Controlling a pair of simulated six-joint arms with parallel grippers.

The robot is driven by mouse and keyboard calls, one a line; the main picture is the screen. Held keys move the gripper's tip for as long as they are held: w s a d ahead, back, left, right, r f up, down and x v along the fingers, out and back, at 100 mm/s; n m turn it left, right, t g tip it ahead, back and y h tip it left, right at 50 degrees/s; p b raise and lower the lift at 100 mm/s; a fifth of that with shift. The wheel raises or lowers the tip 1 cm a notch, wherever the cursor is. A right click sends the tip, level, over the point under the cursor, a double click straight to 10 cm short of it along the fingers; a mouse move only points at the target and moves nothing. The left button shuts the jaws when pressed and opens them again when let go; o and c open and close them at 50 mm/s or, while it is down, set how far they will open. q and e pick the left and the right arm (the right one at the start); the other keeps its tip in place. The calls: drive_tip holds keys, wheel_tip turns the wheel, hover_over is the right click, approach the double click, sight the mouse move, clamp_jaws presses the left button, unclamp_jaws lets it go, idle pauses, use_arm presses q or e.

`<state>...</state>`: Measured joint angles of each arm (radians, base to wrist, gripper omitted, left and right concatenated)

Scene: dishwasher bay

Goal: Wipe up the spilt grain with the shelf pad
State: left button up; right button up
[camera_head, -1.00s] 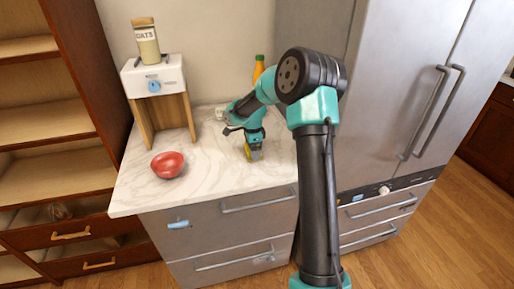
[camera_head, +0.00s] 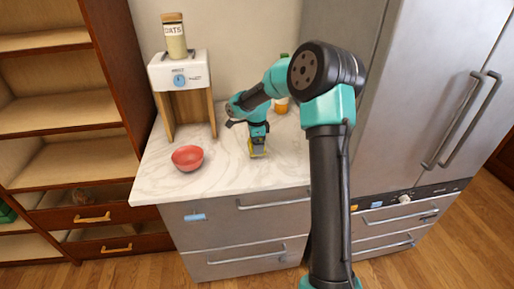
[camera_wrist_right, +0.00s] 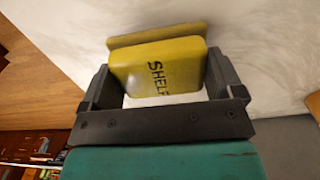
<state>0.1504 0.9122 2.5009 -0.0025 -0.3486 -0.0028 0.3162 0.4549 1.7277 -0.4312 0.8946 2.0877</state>
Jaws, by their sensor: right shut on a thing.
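The yellow shelf pad (camera_wrist_right: 158,70), with dark letters starting "SHELF", sits between the fingers of my right gripper (camera_wrist_right: 160,88) in the wrist view. A second yellow band shows along its far edge; I cannot tell if it is part of the pad. In the head view my right gripper (camera_head: 257,148) points down at the white marble counter (camera_head: 225,178) with the yellow pad (camera_head: 257,154) at its tip, at or just above the surface. No spilt grain can be made out. My left gripper is not in view.
A red bowl (camera_head: 187,158) stands on the counter left of the gripper. Behind it is a white dispenser (camera_head: 180,72) on wooden legs with an oats jar (camera_head: 174,38) on top. An orange bottle (camera_head: 281,105) is partly hidden behind my arm. A steel fridge (camera_head: 430,90) stands right.

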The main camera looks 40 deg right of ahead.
drive_tip(key=shift+r, duration=2.5)
